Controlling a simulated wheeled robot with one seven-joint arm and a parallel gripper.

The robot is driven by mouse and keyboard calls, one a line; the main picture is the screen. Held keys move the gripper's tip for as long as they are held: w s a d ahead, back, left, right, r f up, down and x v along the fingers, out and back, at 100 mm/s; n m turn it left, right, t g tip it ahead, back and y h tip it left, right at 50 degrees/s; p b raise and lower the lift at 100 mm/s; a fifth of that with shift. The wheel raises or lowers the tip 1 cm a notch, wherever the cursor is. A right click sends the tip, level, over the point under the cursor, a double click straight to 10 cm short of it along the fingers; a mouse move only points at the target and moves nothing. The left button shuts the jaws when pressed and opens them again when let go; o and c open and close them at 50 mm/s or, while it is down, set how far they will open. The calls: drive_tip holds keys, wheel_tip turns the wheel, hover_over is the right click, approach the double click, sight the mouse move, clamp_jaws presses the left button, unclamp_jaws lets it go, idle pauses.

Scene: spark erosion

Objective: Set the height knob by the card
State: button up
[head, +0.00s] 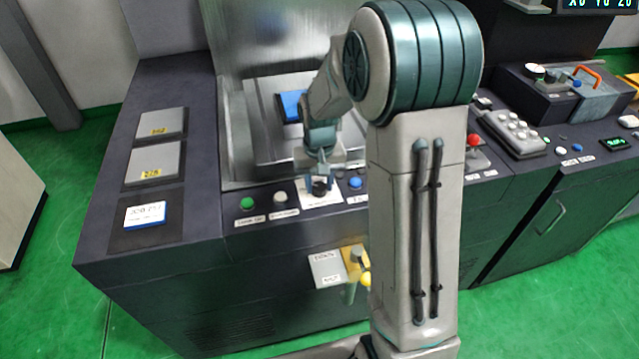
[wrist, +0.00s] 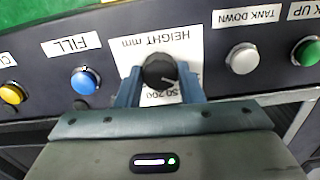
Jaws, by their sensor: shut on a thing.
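The height knob (wrist: 159,72) is black and round, with a light pointer mark, on a white plate lettered "HEIGHT mm" in the wrist view, where the lettering appears upside down. It also shows in the head view (head: 319,187) on the front panel. My gripper (wrist: 160,90) is shut on the knob, with one blue finger at each side. Part of the scale is hidden behind the gripper; "50" and "200" show in part. The card (head: 144,214), white with a blue edge, lies on the left of the machine top. Its lettering is too small to read surely.
In the wrist view, a blue FILL button (wrist: 85,80) and a yellow button (wrist: 13,93) sit left of the knob. A silver TANK DOWN button (wrist: 243,58) and a green button (wrist: 307,51) sit right. A yellow-handled valve (head: 358,270) is below the panel.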

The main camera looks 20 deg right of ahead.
sight(319, 187)
idle(0.4)
drive_tip(key=o, duration=1)
wheel_tip(319, 187, up, 14)
drive_tip(key=shift+b, duration=0.45)
drive_tip(key=shift+s, duration=0.1)
drive_tip(key=s+f+t, duration=0.2)
drive_tip(key=s+t, duration=0.1)
drive_tip(key=s, duration=1.8)
drive_tip(key=shift+n, duration=0.4)
